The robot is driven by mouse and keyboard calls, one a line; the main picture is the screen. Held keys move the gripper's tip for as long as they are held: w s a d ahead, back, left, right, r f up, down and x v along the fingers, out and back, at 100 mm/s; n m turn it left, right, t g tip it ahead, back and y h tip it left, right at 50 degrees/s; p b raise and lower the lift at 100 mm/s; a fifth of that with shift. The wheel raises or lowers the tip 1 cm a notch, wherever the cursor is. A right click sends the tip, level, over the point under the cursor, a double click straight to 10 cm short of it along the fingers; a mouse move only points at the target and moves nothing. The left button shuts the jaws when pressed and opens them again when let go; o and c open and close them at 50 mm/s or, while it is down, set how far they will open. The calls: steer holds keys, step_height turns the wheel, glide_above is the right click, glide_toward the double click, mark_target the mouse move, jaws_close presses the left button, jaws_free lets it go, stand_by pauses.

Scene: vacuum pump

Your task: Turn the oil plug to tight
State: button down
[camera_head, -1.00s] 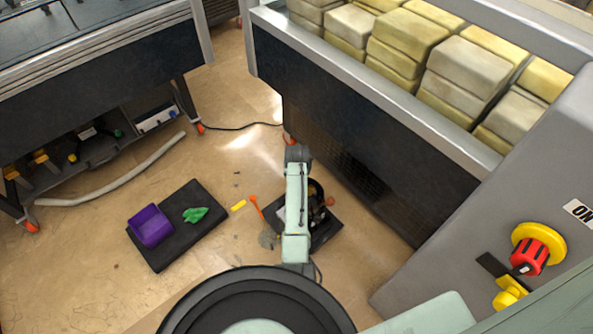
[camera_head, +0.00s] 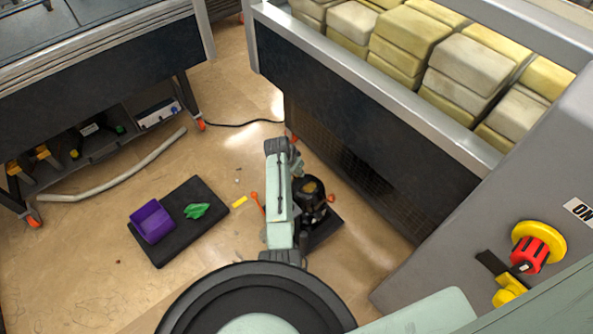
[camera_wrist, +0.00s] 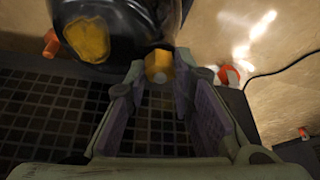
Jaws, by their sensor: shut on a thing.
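The vacuum pump (camera_head: 312,194) is a dark body with a tan patch on top, standing on a dark base on the floor. In the wrist view the pump (camera_wrist: 115,22) fills the top left. A brass-coloured plug (camera_wrist: 159,65) juts from its lower right side. I take it for the oil plug. My gripper (camera_wrist: 161,75) is shut on this plug, with one finger on each side near the tips. In the head view my arm reaches down beside the pump's left side. The plug cannot be made out there.
A black mat (camera_head: 178,238) with a purple bin (camera_head: 151,222) and green cloth (camera_head: 197,211) lies to the left. A yellow piece (camera_head: 239,202) and an orange-handled tool (camera_head: 257,200) lie near my arm. A dark-panelled bench (camera_head: 350,130) stands close behind the pump.

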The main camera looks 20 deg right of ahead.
stand_by(0.4)
steer(key=c, duration=1.4)
jaws_free()
steer(key=shift+o, duration=0.2)
steer(key=v, duration=1.2)
